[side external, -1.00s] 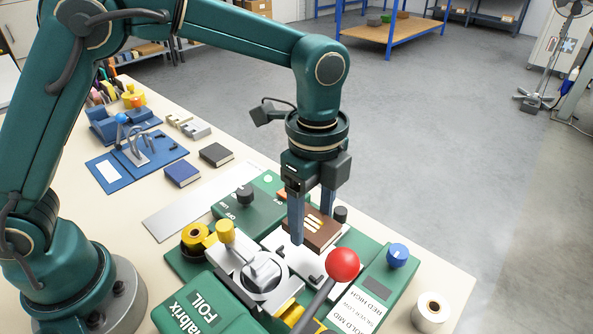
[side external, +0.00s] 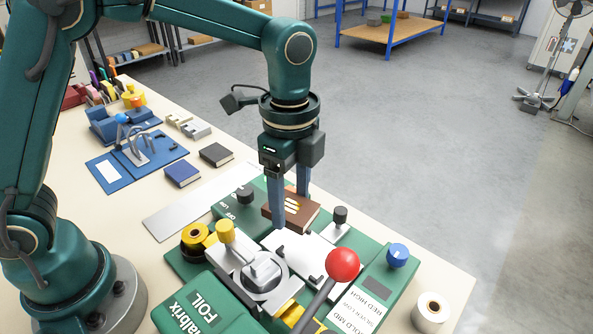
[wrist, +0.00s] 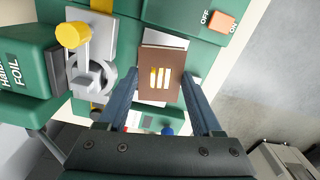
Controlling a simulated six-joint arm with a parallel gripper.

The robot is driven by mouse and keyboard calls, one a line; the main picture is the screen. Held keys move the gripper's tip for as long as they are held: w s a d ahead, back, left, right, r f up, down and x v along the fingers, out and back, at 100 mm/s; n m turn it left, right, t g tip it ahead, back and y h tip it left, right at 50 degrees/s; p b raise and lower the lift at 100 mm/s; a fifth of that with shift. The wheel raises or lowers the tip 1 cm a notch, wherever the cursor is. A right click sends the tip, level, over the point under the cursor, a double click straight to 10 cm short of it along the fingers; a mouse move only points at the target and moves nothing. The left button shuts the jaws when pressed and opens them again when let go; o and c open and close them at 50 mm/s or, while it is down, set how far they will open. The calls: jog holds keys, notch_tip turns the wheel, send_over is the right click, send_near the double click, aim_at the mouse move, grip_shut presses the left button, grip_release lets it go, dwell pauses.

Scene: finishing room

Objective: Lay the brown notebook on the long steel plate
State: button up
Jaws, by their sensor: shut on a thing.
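The brown notebook (side external: 296,212) has pale gold bars on its cover and is held between the two fingers of my gripper (side external: 291,218). In the side external view it is above the green foil machine, near its back part. In the wrist view the brown notebook (wrist: 160,72) lies between the fingertips of my gripper (wrist: 162,92), with a pale plate of the machine partly behind it. The long steel plate (side external: 193,207) lies flat and bare on the bench, left of the machine; the machine hides its right end.
The green foil machine (side external: 372,285) has a red-knobbed lever (side external: 342,264) and yellow and black knobs. A blue notebook (side external: 182,174) and a black notebook (side external: 216,154) lie beyond the steel plate. A white roll (side external: 431,309) stands at the bench's right.

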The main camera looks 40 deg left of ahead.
jog(key=s+a+r+n, duration=0.1)
jog(key=s+a+n, duration=0.2)
jog(key=a+n, duration=1)
jog(key=s+a+r+n, duration=0.1)
jog(key=s+a, duration=0.3)
jog(key=a, duration=0.4)
jog(key=s+a+n, duration=0.2)
jog(key=s+a, duration=0.3)
jog(key=a, duration=0.3)
send_over(203, 198)
notch_tip(203, 198, down, 6)
jog(key=shift+s+f, duration=0.1)
jog(key=shift+f, duration=0.1)
jog(key=shift+d+f, duration=0.1)
jog(key=shift+f, duration=2)
jog(key=shift+f, duration=0.1)
jog(key=o, duration=1)
